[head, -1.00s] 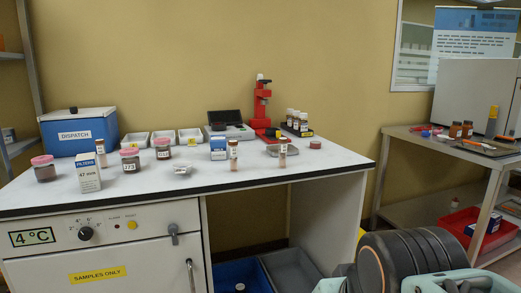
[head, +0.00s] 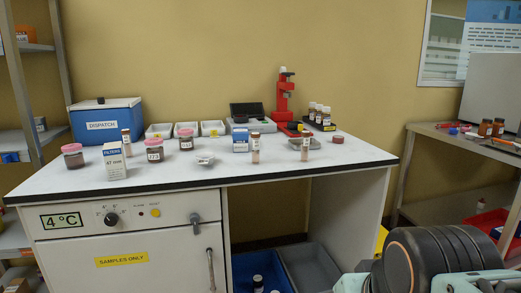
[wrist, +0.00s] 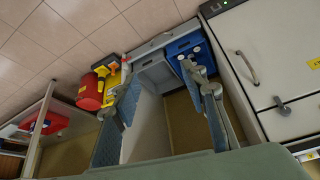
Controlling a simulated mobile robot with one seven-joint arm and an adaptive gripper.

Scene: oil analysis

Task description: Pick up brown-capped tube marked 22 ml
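Three slim tubes with brown caps and white labels stand upright on the white bench (head: 215,172). One tube (head: 126,143) is at the left by the blue DISPATCH box, one tube (head: 255,149) is near the middle, and one tube (head: 305,147) is further right by a red stand. Their markings are too small to read, so I cannot tell which is 22 ml. My gripper (wrist: 160,85) shows in the wrist view, open and empty, pointing down towards the floor area beside the cabinet. It is far from the tubes. The head view does not show its fingers.
Pink-lidded jars (head: 73,157), a FILTERS box (head: 114,161), a small blue box (head: 241,140) and a foil piece (head: 205,159) stand around the tubes. A rack of several vials (head: 322,116) is behind. The bench's right front is clear. Bins (head: 262,270) sit underneath.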

